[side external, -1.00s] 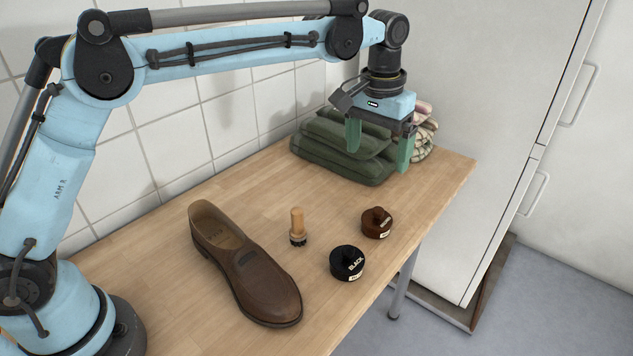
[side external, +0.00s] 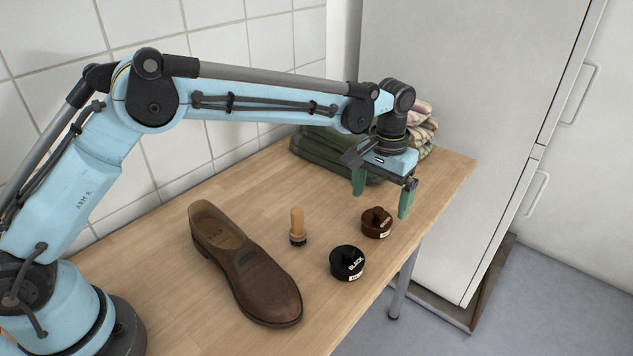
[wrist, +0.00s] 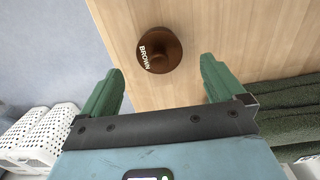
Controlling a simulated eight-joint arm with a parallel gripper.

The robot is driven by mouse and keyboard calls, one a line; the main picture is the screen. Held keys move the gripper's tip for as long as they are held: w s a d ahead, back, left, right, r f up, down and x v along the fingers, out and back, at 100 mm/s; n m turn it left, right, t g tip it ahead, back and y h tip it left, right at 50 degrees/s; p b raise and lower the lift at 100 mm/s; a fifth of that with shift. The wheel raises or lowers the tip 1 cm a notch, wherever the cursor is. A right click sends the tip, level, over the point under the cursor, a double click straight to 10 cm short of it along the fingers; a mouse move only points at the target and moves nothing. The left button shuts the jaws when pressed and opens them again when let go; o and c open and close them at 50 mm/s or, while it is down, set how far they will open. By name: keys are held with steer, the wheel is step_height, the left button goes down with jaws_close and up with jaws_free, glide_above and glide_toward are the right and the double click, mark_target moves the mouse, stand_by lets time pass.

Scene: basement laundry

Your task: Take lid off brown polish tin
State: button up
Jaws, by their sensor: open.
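The brown polish tin (side external: 377,223) stands upright on the wooden table near its front edge, with its knobbed lid on. It also shows in the wrist view (wrist: 159,50), where the word BROWN reads on the lid and the tin lies ahead of the fingers, roughly between their lines. My gripper (side external: 381,199) is open and empty, with green fingers, above and a little behind the tin and apart from it. Both fingers also show in the wrist view (wrist: 159,92).
A black polish tin (side external: 347,263) stands close to the brown one. A small brush (side external: 298,227) stands upright, left of the tins, and a brown shoe (side external: 250,272) lies further left. Folded green towels (side external: 318,148) are piled behind. White baskets (wrist: 38,136) show beyond the table edge.

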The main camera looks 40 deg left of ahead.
mark_target(378, 209)
steer(key=shift+s+f, duration=0.1)
steer(key=shift+f, duration=1.8)
steer(key=c, duration=1.1)
